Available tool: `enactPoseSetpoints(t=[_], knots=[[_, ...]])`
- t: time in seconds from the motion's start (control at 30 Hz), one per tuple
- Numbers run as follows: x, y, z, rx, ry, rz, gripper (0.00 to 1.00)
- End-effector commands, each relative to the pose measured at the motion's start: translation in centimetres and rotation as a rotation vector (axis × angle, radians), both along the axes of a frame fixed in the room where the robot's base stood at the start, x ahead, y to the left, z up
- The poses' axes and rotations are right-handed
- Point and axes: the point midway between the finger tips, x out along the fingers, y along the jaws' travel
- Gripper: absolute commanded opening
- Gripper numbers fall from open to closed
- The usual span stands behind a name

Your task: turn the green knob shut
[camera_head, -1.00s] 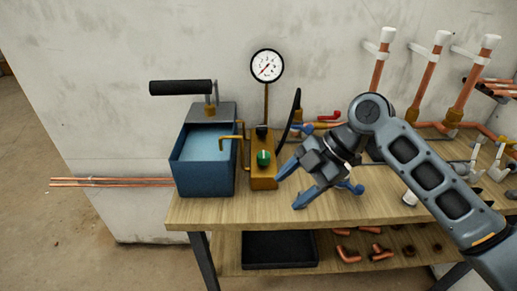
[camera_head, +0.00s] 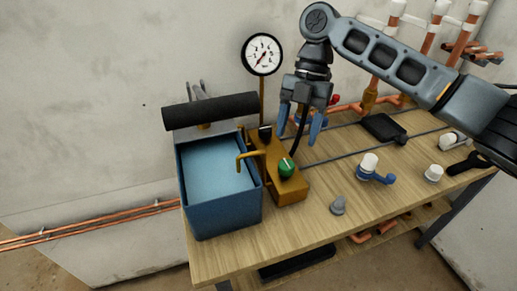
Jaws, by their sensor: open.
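The green knob (camera_head: 286,167) sits on top of the brass block (camera_head: 293,190) beside the blue water tank. A pale line marks the knob's face. My gripper (camera_head: 298,133) hangs above and behind the block, with its blue fingers pointing down. It is open and apart from the knob, a little up and to the right of it.
The blue tank (camera_head: 218,215) with a black handle (camera_head: 210,111) stands left of the block. A pressure gauge (camera_head: 262,54) rises behind. A grey cone (camera_head: 338,205) and a blue valve with a white cap (camera_head: 370,166) stand to the right on the wooden bench (camera_head: 300,234).

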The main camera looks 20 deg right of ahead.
Motion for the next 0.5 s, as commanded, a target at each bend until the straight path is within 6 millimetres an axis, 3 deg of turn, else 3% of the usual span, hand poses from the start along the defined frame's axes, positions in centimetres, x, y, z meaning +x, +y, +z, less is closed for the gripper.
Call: enactPoseSetpoints(t=[0.17,0.5], knots=[[-0.3,-0.1,-0.7,-0.005,0.005,0.002,0.64],[-1.7,1.3,-5.3,-0.004,0.007,0.001,0.64]])
